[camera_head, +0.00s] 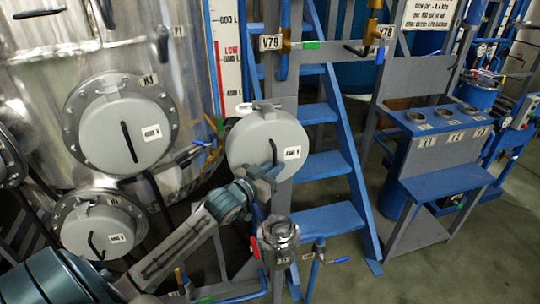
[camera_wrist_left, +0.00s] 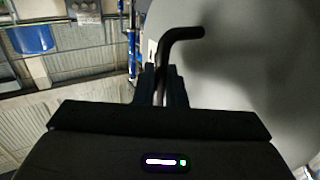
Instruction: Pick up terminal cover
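A round grey cover (camera_head: 255,136) with a white label and a black bent handle is in the middle of the head view; I take it as the terminal cover. My left gripper (camera_head: 270,170) is at its lower front, with its fingers on the handle. In the left wrist view the black handle (camera_wrist_left: 183,34) rises from between the two fingers (camera_wrist_left: 161,84), which are closed on its stem. The cover's grey face (camera_wrist_left: 260,70) fills the right side there. The cover's back is hidden. My right gripper is not in view.
Two similar grey covers (camera_head: 108,134) (camera_head: 92,232) sit on bolted flanges of the steel tank at left. A silver fitting (camera_head: 280,238) stands below the held cover. Blue stairs (camera_head: 322,165) rise behind it. A blue-grey stand (camera_head: 445,183) is at right, with open floor around it.

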